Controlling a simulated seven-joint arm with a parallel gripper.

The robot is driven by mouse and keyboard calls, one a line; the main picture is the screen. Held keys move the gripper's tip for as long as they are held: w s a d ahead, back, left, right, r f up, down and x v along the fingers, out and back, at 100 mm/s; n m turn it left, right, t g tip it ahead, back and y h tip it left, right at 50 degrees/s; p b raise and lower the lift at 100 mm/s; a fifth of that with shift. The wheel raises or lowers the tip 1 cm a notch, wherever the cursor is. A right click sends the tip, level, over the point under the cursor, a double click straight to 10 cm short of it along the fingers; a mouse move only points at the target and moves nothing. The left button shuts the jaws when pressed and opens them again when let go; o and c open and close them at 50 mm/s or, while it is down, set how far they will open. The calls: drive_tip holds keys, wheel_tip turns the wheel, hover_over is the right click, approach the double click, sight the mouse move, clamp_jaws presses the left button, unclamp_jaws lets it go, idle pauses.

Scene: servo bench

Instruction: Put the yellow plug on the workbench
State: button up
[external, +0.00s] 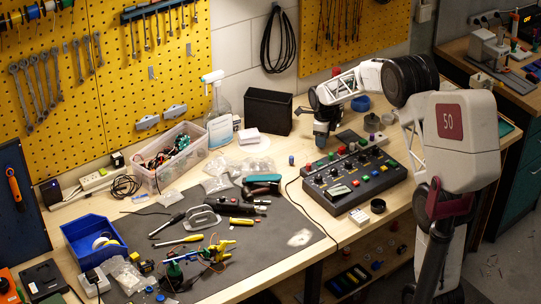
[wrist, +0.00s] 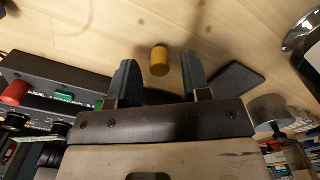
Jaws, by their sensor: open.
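The yellow plug (wrist: 159,61) is a short cylinder, seen in the wrist view against the pale wooden workbench (wrist: 215,28). My gripper (wrist: 159,76) is open, with one dark finger on each side of the plug and a visible gap to both. Whether the plug rests on the wood or is a little above it I cannot tell. In the external view my gripper (external: 321,142) is low over the workbench (external: 262,136), behind the control box. The plug cannot be made out there.
The black control box (external: 352,183) with coloured plugs stands just in front of my gripper. A small blue plug (external: 291,159) stands to its left. A dark flat piece (wrist: 236,82) lies right of the fingers. A black bin (external: 268,111) stands behind left.

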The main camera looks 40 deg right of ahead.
wheel_tip(320, 180, up, 11)
idle(0.5)
drive_tip(key=shift+f, duration=0.1)
drive_tip(key=shift+a, duration=0.1)
idle(0.4)
drive_tip(key=s+a+r+n, duration=0.4)
drive_tip(key=s+n, duration=0.1)
drive_tip(key=s, duration=0.3)
drive_tip(key=s+a+r+n+t, duration=0.1)
drive_tip(key=s+a+r+n, duration=0.35)
drive_tip(key=s, duration=0.35)
drive_tip(key=s+a+r+n, duration=0.3)
drive_tip(key=s+a+n, duration=0.15)
drive_tip(key=s, duration=0.35)
drive_tip(key=s+a+f+n, duration=0.1)
drive_tip(key=s+a+n, duration=0.2)
drive_tip(key=s+n, duration=0.4)
drive_tip(key=s+a+f+n+t, duration=0.1)
drive_tip(key=s+n, duration=0.6)
drive_tip(key=s, duration=1.2)
drive_tip(key=shift+a+f+t, duration=0.3)
drive_tip(key=shift+a+f, duration=0.35)
drive_tip(key=shift+a, duration=0.6)
